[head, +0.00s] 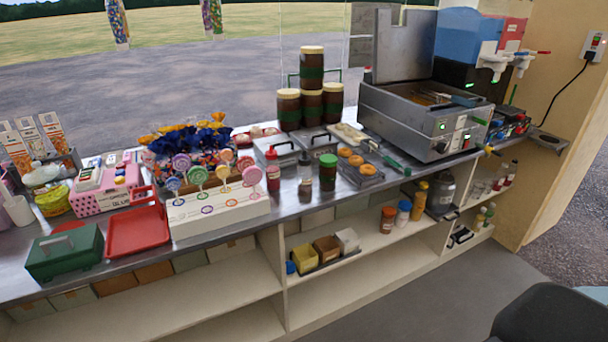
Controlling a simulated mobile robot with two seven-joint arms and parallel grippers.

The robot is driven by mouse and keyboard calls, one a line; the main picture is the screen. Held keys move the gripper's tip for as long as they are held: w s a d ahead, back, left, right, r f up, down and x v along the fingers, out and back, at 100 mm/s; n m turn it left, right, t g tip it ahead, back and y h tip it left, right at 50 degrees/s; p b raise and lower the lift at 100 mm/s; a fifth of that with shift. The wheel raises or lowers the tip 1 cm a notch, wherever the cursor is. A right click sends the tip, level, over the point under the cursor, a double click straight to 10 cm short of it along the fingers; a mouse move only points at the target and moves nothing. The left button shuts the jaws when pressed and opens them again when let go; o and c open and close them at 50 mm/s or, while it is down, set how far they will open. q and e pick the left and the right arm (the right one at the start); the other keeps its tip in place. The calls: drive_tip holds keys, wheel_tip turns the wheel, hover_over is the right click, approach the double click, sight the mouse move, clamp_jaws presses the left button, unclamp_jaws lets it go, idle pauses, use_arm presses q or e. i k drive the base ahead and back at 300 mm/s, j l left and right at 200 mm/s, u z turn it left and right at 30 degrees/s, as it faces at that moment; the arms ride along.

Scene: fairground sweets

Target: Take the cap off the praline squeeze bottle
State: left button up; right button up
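Two squeeze-type bottles stand upright on the metal counter (230,232) near its front edge. One is a red bottle (273,179) with a red pointed top. The other is a dark brown bottle (305,187) with a dark top, just right of it. I cannot read labels, so which one holds praline is not certain; the brown colour fits the dark one. Both tops appear to be on. A brown jar (328,180) with a green lid stands close on the right. Neither of my grippers is in view.
A white lollipop stand (220,212) and a red tray (137,231) are to the left. Pastries on a dark tray (372,178), stacked jars (311,70) and a metal fryer (425,115) are behind and right. Open shelves (385,268) lie below the counter.

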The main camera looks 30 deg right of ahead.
sight(304, 174)
drive_tip(key=l+u, duration=0.25)
drive_tip(key=u, duration=0.15)
drive_tip(key=i+l+u, duration=0.1)
drive_tip(key=l+u, duration=0.6)
drive_tip(key=l, duration=0.55)
drive_tip(key=k+l, duration=0.1)
drive_tip(key=l, duration=0.5)
drive_tip(key=k+l, duration=0.1)
drive_tip(key=l, duration=0.5)
drive_tip(key=l+u, duration=0.1)
drive_tip(key=l, duration=0.55)
drive_tip(key=k, duration=0.05)
